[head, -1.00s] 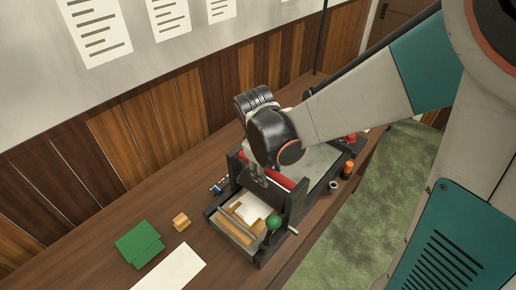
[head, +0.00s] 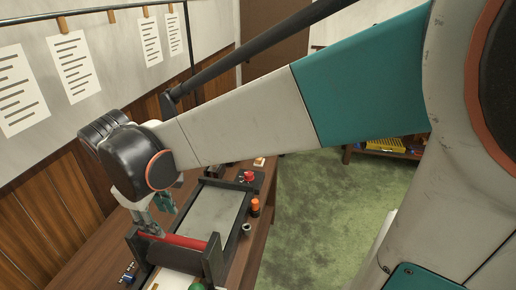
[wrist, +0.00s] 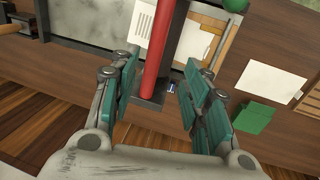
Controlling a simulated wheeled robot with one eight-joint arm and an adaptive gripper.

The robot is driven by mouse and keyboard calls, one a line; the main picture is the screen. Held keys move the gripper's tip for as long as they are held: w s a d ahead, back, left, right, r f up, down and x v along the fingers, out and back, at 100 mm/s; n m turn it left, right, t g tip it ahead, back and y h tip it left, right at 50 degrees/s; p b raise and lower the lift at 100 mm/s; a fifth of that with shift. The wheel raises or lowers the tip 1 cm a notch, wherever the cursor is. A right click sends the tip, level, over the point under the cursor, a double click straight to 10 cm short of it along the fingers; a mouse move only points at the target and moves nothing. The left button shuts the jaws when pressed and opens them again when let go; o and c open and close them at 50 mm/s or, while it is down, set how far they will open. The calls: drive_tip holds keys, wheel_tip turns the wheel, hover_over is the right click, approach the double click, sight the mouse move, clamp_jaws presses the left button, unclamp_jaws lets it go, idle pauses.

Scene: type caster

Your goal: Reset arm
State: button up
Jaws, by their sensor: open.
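My gripper (head: 158,212) is open, over the left end of the red roller (head: 183,240) of a black-framed press in the head view. In the wrist view my gripper's (wrist: 157,75) teal-padded fingers are spread wide, with the red roller (wrist: 165,45) showing between them. I see nothing held. I cannot tell how far the fingers are from the roller. The press's grey bed (head: 213,212) stretches back from the roller. Its green knob (head: 196,287) is cut off at the bottom edge and also shows in the wrist view (wrist: 234,5).
An orange-capped bottle (head: 254,207) and a small metal ring (head: 246,229) stand right of the press. A red knob (head: 249,177) sits behind it. A white sheet (wrist: 272,83) and green cards (wrist: 250,118) lie on the table. The wood-panelled wall (head: 75,200) is close on the left.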

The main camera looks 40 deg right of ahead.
drive_tip(key=shift+s+r, duration=0.15)
drive_tip(key=shift+r, duration=0.2)
drive_tip(key=shift+s+d+f+m+t+y+b, duration=0.3)
drive_tip(key=shift+s+d+f+m+t+b, duration=0.75)
drive_tip(key=shift+s, duration=0.65)
drive_tip(key=shift+s+d+f+m+t+y+b, duration=0.3)
drive_tip(key=shift+s+d+f+m+t+b, duration=0.4)
drive_tip(key=shift+s+f+m+t+b, duration=0.7)
drive_tip(key=shift+s+d+f+m+t+y+b, duration=0.3)
drive_tip(key=shift+s+d+f+m+t+b, duration=0.5)
drive_tip(key=shift+s+b, duration=0.95)
